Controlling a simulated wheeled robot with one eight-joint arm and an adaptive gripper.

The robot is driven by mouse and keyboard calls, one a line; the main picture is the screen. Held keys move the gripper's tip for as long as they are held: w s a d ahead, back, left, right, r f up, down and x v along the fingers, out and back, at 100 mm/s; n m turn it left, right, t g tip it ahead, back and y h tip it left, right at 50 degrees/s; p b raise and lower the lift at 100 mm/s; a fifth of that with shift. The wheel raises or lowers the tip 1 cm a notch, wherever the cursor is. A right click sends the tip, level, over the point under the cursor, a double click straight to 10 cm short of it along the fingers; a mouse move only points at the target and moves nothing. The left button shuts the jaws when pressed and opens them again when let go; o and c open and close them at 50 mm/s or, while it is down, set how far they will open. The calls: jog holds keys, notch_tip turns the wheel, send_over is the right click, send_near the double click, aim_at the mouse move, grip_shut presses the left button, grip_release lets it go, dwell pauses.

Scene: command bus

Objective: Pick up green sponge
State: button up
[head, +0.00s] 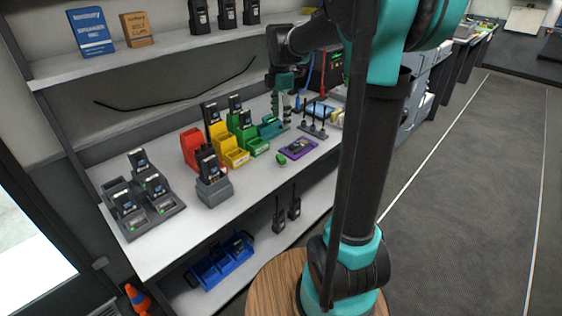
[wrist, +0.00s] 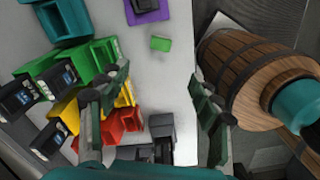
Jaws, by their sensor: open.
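A grey charger (head: 214,191) stands further left. A wooden barrel (wrist: 240,75) is at right in the wrist view.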

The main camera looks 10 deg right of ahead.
aim_at(281, 157)
notch_tip(281, 157, down, 16)
jog(key=shift+s+f, duration=0.1)
jog(key=shift+f, duration=0.05)
dwell(0.5)
jog(key=c, duration=1)
notch_tip(281, 157, up, 20)
dwell(0.3)
